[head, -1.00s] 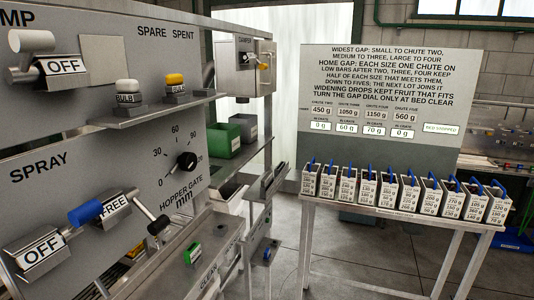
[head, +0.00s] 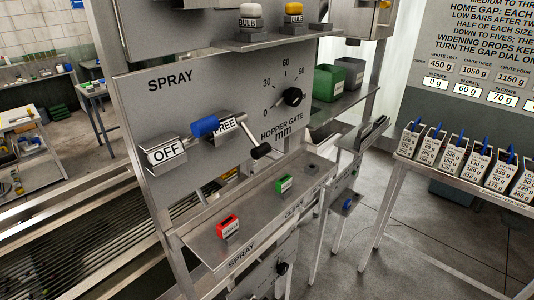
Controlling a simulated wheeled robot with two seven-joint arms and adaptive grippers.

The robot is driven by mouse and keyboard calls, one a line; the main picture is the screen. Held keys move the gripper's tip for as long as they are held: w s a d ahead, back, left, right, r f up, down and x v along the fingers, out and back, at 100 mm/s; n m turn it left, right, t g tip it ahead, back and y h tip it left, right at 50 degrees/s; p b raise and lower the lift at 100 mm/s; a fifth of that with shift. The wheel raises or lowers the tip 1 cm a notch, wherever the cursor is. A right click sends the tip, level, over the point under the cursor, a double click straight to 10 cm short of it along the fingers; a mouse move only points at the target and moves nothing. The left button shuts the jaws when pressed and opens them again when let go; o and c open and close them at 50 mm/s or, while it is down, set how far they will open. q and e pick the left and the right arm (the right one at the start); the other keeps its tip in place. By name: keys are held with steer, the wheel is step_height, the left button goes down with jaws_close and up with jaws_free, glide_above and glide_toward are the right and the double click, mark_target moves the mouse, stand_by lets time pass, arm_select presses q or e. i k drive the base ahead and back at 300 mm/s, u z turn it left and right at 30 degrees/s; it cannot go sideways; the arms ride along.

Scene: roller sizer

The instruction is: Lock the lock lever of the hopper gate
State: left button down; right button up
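The hopper gate's lock lever (head: 256,142) is a metal arm with a dark knob at its end, on the grey control panel in the head view. It slants down to the right from its plate (head: 226,125), which reads FREE. The blue handle (head: 205,127) next to it partly covers the plate's left side. The hopper gate dial (head: 293,97), with a black knob and a scale marked in mm, is above and right of the lever. Neither of my grippers is in view.
The blue handle belongs beside a plate (head: 167,152) reading OFF, under SPRAY. A shelf below carries a red button (head: 228,227) and a green button (head: 286,184). Green and grey bins (head: 328,83) stand right of the panel. A rack of crates (head: 470,160) is at the right.

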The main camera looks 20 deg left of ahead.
mark_target(259, 152)
steer(key=u, duration=1.3)
steer(key=k, duration=0.65)
steer(key=z, duration=1.2)
steer(key=i, duration=0.5)
